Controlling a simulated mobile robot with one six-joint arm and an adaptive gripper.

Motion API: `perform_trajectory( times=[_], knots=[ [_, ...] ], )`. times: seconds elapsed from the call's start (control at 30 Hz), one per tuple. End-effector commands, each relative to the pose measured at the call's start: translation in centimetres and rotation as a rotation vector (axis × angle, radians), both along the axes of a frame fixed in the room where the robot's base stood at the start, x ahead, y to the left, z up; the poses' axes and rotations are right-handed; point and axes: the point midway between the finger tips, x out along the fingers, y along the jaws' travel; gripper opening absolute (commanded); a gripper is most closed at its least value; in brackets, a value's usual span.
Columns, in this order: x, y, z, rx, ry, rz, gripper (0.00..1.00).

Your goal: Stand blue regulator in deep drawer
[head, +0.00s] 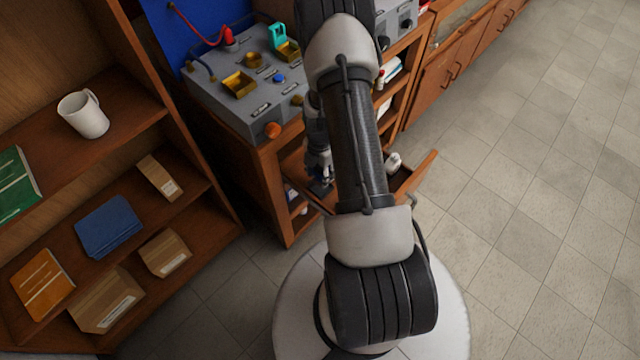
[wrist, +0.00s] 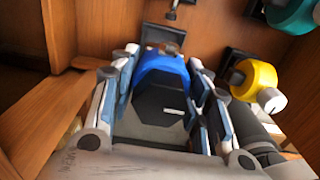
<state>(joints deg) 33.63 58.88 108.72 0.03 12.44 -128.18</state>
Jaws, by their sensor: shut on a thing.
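The blue regulator (wrist: 165,72) is between my gripper's fingers (wrist: 162,88) in the wrist view, with a blue cap or band at the far end and a dark body nearer the camera. My gripper is shut on it. In the head view my gripper (head: 319,172) is low beside the bench front, partly hidden by my arm. An open wooden drawer (head: 421,174) sticks out of the bench there, its inside largely hidden behind my arm. In the wrist view wooden walls (wrist: 62,32) surround the held regulator. I cannot tell whether it touches the drawer floor.
A yellow round part (wrist: 253,79) and a teal part (wrist: 293,14) are close on the right in the wrist view. A white object (head: 393,161) lies in the drawer. The grey test panel (head: 228,108) is above, and a shelf with a white mug (head: 84,115) stands left.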

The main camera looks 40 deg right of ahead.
Motion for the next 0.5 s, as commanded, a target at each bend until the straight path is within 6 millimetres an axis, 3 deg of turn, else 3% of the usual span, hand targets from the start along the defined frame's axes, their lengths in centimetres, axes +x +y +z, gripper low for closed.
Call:
perform_trajectory(
  times=[0.27, 0.5],
  knots=[
    [0.1, 0.0, -2.1, -0.001, -0.001, 0.0, 0.0],
    [0.0, 0.0, -5.5, 0.0, 0.0, -0.001, 0.0]
  ],
)
